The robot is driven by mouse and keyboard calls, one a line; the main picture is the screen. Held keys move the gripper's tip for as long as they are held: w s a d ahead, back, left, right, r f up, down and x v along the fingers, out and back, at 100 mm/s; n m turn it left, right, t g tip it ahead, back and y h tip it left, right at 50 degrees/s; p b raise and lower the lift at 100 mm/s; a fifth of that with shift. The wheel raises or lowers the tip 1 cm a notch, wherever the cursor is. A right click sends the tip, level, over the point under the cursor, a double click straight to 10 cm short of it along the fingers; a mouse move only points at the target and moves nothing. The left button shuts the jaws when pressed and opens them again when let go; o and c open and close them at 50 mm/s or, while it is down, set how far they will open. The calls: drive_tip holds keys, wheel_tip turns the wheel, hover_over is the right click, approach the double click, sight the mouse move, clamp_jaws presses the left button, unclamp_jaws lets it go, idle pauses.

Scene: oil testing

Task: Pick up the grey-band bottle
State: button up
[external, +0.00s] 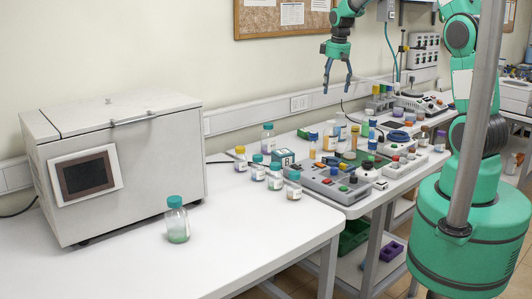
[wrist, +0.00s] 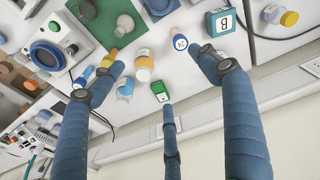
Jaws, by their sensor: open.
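No grey band can be made out for certain on any bottle; the labels are too small. In the external view, several teal-capped bottles (external: 275,178) stand on the white table beside the teal box. A taller bottle (external: 268,140) stands behind them, and a larger teal-capped bottle (external: 177,222) stands apart near the grey cabinet. My gripper (external: 337,86) hangs open and empty above the back of the bench, high over the bottles. In the wrist view my gripper (wrist: 160,70) has its blue fingers spread. A numbered bottle (wrist: 180,42) and a yellow-and-white bottle (wrist: 143,70) show between or beyond the fingertips.
A teal box (external: 283,157) with a letter stands beside the bottles; it also shows in the wrist view (wrist: 223,20). A grey button panel (external: 338,182) lies to its right. The large grey cabinet (external: 130,165) fills the left.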

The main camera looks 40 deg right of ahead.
drive_tip(key=w+d+f+p, duration=0.4)
drive_tip(key=w+d+f, duration=0.1)
drive_tip(key=g+p, duration=0.2)
drive_tip(key=p, duration=0.1)
approach(331, 125)
drive_tip(key=shift+w+d+f+n, duration=0.2)
drive_tip(key=shift+d, duration=0.2)
drive_tip(key=shift+w+d+f+n, duration=0.2)
drive_tip(key=shift+w+d+f, duration=0.05)
drive_tip(key=shift+d, duration=0.15)
drive_tip(key=shift+w+d+f, duration=0.15)
drive_tip(key=shift+d+f, duration=0.15)
drive_tip(key=shift+f, duration=0.25)
drive_tip(key=shift+f, duration=0.1)
drive_tip(key=shift+f+p, duration=0.6)
drive_tip(key=shift+f, duration=3.65)
drive_tip(key=shift+f, duration=0.1)
drive_tip(key=shift+a+f+p, duration=0.15)
drive_tip(key=shift+f+p, duration=0.45)
drive_tip(key=shift+f, duration=1.85)
